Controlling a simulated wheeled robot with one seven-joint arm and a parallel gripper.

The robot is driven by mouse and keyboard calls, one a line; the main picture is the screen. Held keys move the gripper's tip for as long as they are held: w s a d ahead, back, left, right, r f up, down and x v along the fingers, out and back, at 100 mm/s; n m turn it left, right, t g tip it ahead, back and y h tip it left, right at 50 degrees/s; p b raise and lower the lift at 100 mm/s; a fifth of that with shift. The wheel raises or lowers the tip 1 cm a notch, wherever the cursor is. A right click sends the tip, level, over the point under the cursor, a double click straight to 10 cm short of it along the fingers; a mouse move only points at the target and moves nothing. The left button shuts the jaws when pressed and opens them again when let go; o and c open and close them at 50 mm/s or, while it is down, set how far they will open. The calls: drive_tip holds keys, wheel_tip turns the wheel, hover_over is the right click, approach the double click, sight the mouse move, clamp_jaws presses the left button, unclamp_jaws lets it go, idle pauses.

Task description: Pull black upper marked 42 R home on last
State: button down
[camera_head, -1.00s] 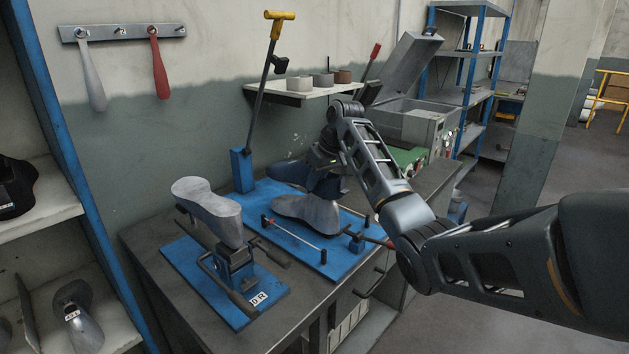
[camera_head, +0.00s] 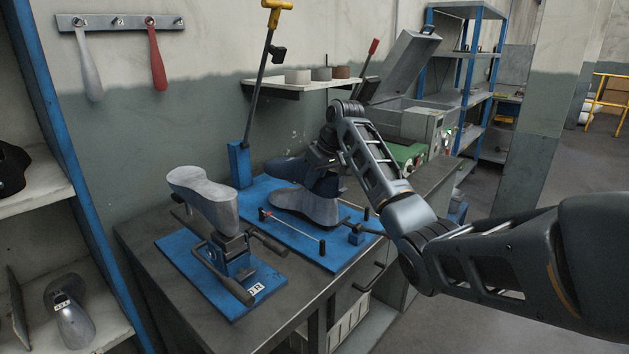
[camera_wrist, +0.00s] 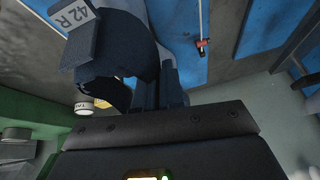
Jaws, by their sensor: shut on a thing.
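My gripper (camera_head: 322,172) is over the rear blue plate on the bench, with its fingers pointing down. In the wrist view its fingers (camera_wrist: 172,88) are shut on the edge of the dark, nearly black upper (camera_wrist: 125,42). A tag reading 42 R (camera_wrist: 79,32) shows at the upper's end. In the head view the upper (camera_head: 285,167) looks dark blue and is partly hidden by my gripper. A grey last (camera_head: 305,208) shows close in front of it, over the blue plate. I cannot tell how far the upper sits over a last.
Another grey last (camera_head: 205,195) stands on a clamp on the front blue plate (camera_head: 185,255). A lever with a yellow handle (camera_head: 277,8) rises behind. A thin rod (camera_head: 290,228) crosses the rear plate. A shelf (camera_head: 95,335) with a tagged last stands left; a grey box machine (camera_head: 408,115) stands right.

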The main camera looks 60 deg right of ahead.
sight(317, 191)
drive_tip(key=shift+g+y, duration=0.3)
drive_tip(key=f, duration=0.3)
drive_tip(key=a+f, duration=0.1)
drive_tip(key=f, duration=0.1)
drive_tip(key=shift+s, duration=0.35)
drive_tip(key=c, duration=1.3)
unclamp_jaws()
drive_tip(key=shift+d, duration=0.1)
drive_tip(key=shift+o, duration=0.7)
drive_tip(key=w+r+v, duration=0.1)
drive_tip(key=w+v, duration=0.1)
drive_tip(key=v, duration=1)
drive_tip(key=shift+d+t+b, duration=0.35)
drive_tip(key=shift+t, duration=0.05)
drive_tip(key=shift+f, duration=0.1)
